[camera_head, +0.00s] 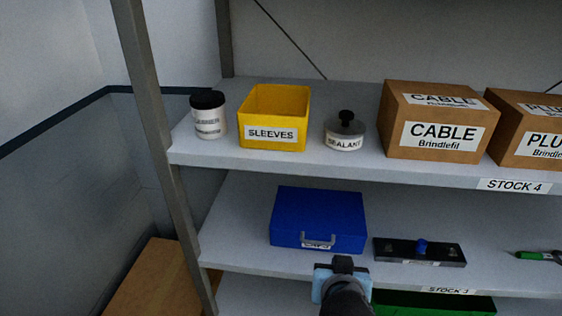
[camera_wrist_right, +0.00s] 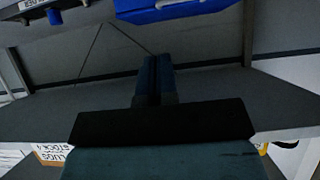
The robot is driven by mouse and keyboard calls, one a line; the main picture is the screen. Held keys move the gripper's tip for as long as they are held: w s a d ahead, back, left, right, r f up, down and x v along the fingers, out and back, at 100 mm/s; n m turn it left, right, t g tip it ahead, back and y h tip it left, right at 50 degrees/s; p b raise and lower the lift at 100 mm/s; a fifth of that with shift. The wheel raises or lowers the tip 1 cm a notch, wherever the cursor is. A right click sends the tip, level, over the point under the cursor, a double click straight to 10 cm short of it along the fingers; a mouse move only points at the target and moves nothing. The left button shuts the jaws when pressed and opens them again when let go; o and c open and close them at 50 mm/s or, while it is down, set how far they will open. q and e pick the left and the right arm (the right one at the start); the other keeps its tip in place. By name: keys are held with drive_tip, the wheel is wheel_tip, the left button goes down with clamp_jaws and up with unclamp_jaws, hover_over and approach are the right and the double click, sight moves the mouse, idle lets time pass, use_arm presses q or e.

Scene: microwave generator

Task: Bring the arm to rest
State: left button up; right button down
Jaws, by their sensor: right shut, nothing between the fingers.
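My right gripper (camera_head: 342,264) is at the bottom middle of the head view, in front of the shelf rack, with its arm coming up from the bottom edge. In the head view it appears just below the front of the blue case (camera_head: 318,220). In the right wrist view the fingers of the right gripper (camera_wrist_right: 157,64) are together with nothing between them. The blue case (camera_wrist_right: 180,10) shows at the top of that view, apart from the fingers. My left gripper is in neither view.
The upper shelf (camera_head: 400,172) holds a jar (camera_head: 208,115), a yellow sleeves bin (camera_head: 274,120), a sealant pot (camera_head: 344,133) and cable box (camera_head: 436,122). A black tray (camera_head: 420,251) and green-handled tool (camera_head: 538,256) lie on the shelf below. A rack post (camera_head: 160,130) stands left.

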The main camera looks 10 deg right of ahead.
drive_tip(key=s+d+f+n+y, duration=0.1)
drive_tip(key=s+f, duration=0.3)
drive_tip(key=f, duration=0.4)
drive_tip(key=s+d+f+n+y, duration=0.1)
drive_tip(key=s+f+n+y, duration=0.2)
drive_tip(key=f, duration=0.4)
drive_tip(key=s+d+f+n+y+p, duration=0.1)
drive_tip(key=s+f+n+y, duration=0.1)
drive_tip(key=s+f, duration=0.3)
wheel_tip(320, 180, down, 4)
drive_tip(key=shift+r, duration=0.2)
drive_tip(key=shift+s, duration=0.1)
